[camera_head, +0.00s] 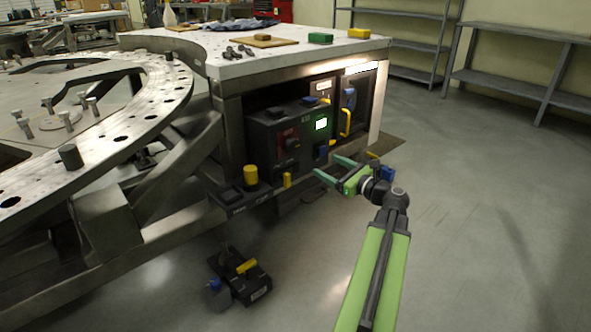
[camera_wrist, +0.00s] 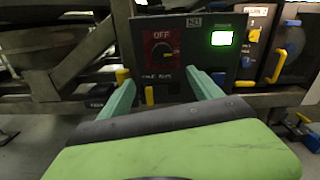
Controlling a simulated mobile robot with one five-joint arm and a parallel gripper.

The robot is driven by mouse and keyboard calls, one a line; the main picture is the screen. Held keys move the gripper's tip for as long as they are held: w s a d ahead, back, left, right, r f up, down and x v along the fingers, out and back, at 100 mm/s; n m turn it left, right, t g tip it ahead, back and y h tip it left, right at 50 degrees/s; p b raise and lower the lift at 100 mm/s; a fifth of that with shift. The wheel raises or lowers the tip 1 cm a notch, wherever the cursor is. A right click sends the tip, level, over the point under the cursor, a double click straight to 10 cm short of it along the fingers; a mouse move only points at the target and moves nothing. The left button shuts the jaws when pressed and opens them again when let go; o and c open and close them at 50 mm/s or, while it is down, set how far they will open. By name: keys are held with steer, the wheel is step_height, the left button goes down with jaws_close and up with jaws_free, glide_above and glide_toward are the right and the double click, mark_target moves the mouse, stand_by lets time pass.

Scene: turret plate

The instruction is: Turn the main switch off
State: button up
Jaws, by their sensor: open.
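The main switch is a dark rotary knob on a red plate (camera_wrist: 161,49) marked OFF at its top, on the front of a black control box (camera_head: 262,135). In the wrist view a pale mark on the knob seems to point right, but it is too small to be sure. In the head view the red plate (camera_head: 289,143) is small and dim. My gripper (camera_head: 326,166) is open and empty, in front of and apart from the box. In the wrist view its green fingers (camera_wrist: 159,78) are spread, with tips below and either side of the switch.
A green lit POWER display (camera_wrist: 221,38) is right of the switch. A panel with a yellow handle (camera_head: 345,122) stands to the right. A yellow-topped post (camera_head: 251,175) rises at the box's left. A black pedal unit (camera_head: 240,275) lies on the floor. Open floor lies right.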

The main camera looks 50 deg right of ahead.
glide_toward(294, 148)
steer(key=w, duration=0.6)
steer(key=w+d, duration=0.1)
steer(key=w, duration=0.2)
steer(key=shift+w, duration=0.3)
steer(key=shift+a, duration=0.1)
steer(key=c, duration=1.4)
